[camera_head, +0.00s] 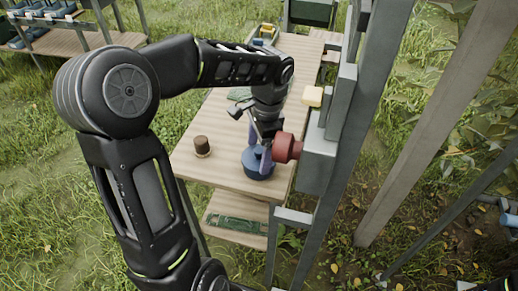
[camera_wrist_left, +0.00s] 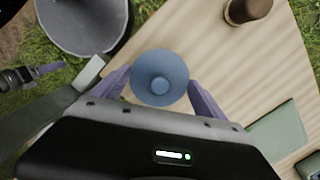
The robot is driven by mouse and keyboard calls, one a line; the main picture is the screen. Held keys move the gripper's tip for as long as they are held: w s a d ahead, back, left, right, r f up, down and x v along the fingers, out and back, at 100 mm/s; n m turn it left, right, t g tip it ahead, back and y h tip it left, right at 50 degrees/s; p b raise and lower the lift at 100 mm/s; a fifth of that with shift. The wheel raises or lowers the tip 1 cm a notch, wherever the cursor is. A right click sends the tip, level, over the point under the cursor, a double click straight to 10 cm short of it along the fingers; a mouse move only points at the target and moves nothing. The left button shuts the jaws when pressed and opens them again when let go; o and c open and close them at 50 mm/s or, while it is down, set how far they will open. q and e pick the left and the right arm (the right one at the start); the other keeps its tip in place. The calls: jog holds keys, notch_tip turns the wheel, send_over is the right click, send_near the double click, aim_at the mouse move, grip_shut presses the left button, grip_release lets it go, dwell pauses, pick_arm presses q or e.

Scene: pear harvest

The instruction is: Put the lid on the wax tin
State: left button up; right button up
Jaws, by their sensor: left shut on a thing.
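A round blue piece with a small central knob, which looks like the lid (camera_wrist_left: 172,66), sits between the purple fingers of my left gripper (camera_wrist_left: 160,80) in the left wrist view. In the head view my left gripper (camera_head: 258,150) points down at the table's near right part, shut on this piece. A dark blue round body, seemingly the wax tin (camera_head: 259,174), shows at the fingertips on the table. The wrist view hides whatever is under the lid. I cannot tell whether the lid is seated on the tin or just above it. My right gripper is not in view.
A brown cylinder (camera_head: 202,146) stands on the wooden table (camera_head: 222,168), left of the gripper. A red round part (camera_head: 287,147) on a grey box (camera_head: 318,160) is close to the gripper's right. A grey post (camera_head: 350,130) rises there. The table's near left is clear.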

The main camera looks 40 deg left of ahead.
aim_at(259, 150)
pick_arm(q)
jog(key=shift+f+b, duration=0.45)
jog(key=shift+f, duration=0.15)
jog(key=o, duration=1)
jog(key=r+p, duration=0.1)
jog(key=r, duration=0.1)
jog(key=r+p, duration=0.4)
jog(key=shift+w+d, duration=0.15)
jog(key=shift+w, duration=0.1)
jog(key=r+p, duration=0.2)
jog(key=r, duration=0.1)
jog(key=r+p, duration=0.2)
jog(key=shift+w+d, duration=0.2)
jog(key=shift+w, duration=0.05)
